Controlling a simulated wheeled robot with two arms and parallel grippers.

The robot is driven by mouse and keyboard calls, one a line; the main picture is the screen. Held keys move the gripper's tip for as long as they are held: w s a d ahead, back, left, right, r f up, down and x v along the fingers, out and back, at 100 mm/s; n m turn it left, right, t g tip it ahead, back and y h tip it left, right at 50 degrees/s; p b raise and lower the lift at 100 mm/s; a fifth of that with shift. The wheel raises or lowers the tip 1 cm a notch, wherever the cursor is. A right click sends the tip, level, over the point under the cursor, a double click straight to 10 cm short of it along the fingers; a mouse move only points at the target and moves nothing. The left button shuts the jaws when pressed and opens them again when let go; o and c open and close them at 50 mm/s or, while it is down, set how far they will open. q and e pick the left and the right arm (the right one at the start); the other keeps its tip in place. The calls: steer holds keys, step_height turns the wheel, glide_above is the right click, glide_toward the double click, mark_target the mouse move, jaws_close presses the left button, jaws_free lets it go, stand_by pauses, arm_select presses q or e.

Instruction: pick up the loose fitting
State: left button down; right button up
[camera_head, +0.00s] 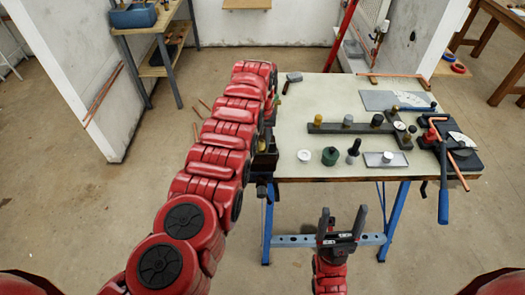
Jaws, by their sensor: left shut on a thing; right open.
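My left gripper (264,165) is at the left edge of the light-topped workbench (310,110), partly hidden behind my red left arm. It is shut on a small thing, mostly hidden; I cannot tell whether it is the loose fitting. On the bench's near side stand a white round piece (304,156), a green piece (330,156), a dark knob-like piece (354,148) and a small plate (376,160) with a pale round piece on it. My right gripper (342,218) is open and empty, fingers up, in front of the bench and below its top.
A dark bar (340,129) with round fittings lies across the bench. A blue-handled tool (443,190) and copper pipe lie at the right, and a hammer (293,78) at the back left. A shelf with a blue bin (134,15) stands far left. Floor left is mostly clear.

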arm_select(q)
steer(key=shift+r+p, duration=0.8)
steer(key=shift+r, duration=2.95)
